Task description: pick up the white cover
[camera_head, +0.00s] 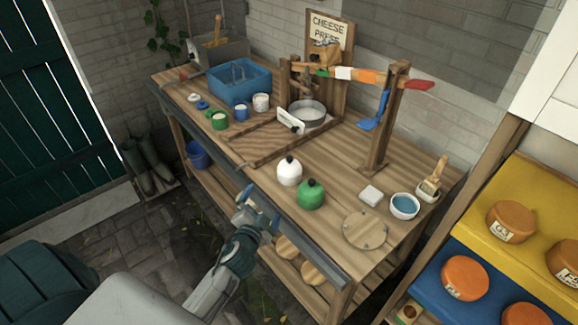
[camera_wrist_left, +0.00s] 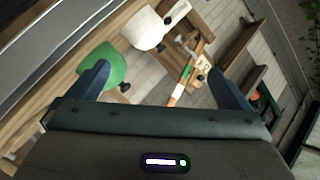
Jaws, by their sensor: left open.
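The white cover (camera_head: 289,173) is a small dome with a black knob, standing on the wooden bench near its front edge. A similar green cover (camera_head: 311,196) with a black knob stands close beside it on the right. My left gripper (camera_head: 262,207) is open and empty at the bench's front edge, in front of and left of the two covers, apart from both. In the left wrist view the white cover (camera_wrist_left: 145,28) and green cover (camera_wrist_left: 103,68) appear beyond my spread fingers, the green one near the left finger. My right gripper is not in view.
The cheese press post (camera_head: 376,140) with its coloured beam stands behind the covers. A round board (camera_head: 365,230), a white block (camera_head: 370,195) and a bowl (camera_head: 404,206) lie to the right. A wooden board (camera_head: 262,143) and blue tub (camera_head: 240,80) are to the left.

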